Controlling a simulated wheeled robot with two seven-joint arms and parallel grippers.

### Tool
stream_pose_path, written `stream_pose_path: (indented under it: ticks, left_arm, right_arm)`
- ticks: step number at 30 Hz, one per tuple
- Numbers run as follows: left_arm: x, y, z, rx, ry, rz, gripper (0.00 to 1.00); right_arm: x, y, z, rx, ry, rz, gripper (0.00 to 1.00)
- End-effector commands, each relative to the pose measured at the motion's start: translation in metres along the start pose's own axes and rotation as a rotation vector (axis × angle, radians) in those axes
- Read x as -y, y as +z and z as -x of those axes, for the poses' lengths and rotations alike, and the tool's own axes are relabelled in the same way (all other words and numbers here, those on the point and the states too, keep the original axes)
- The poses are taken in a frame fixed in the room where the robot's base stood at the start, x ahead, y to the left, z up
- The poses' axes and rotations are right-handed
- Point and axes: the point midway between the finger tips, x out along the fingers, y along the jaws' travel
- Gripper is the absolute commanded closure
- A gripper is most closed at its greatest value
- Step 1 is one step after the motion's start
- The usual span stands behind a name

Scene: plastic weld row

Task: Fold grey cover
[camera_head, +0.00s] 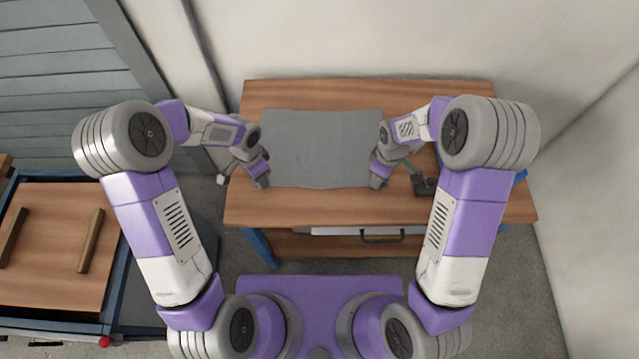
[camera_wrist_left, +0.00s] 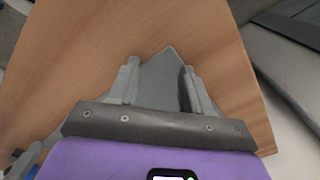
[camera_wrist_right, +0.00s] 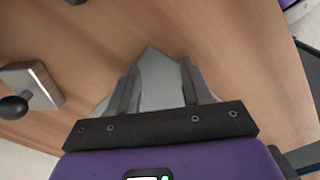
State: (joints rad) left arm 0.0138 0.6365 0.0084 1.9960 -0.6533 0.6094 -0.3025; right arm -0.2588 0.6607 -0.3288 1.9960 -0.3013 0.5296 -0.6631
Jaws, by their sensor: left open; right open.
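The grey cover (camera_head: 322,148) lies spread nearly flat on the wooden table, roughly rectangular. My left gripper (camera_head: 263,184) is at its near left corner, and my right gripper (camera_head: 377,184) is at its near right corner. In the left wrist view a pointed corner of the grey cover (camera_wrist_left: 160,78) shows between the open fingers of the left gripper (camera_wrist_left: 160,85). In the right wrist view another corner of the cover (camera_wrist_right: 158,75) shows between the open fingers of the right gripper (camera_wrist_right: 158,85). I cannot tell whether the fingers touch the cloth.
The wooden table (camera_head: 300,208) has bare room in front of and behind the cover. A small dark device (camera_head: 424,187) stands right of my right gripper; its black knob (camera_wrist_right: 13,107) shows in the right wrist view. A blue-framed cart (camera_head: 112,305) stands at left.

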Motion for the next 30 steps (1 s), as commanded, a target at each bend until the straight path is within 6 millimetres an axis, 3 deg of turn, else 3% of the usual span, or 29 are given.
stream_pose_path:
  ticks: [8, 27, 30]
  left_arm:
    - [-0.0001, 0.0000, -0.0024, 0.000, 0.000, 0.000, 0.51]
    - [-0.0002, 0.0004, -0.0027, 0.001, 0.001, 0.000, 0.99]
    - [-0.0001, 0.0005, -0.0027, 0.001, 0.001, 0.000, 1.00]
  right_arm:
    - [0.0001, 0.0000, -0.0035, 0.000, 0.000, 0.000, 0.51]
    - [0.0002, 0.0005, -0.0038, 0.002, -0.001, 0.000, 0.99]
    - [0.0002, 0.0006, -0.0039, 0.002, -0.001, 0.000, 1.00]
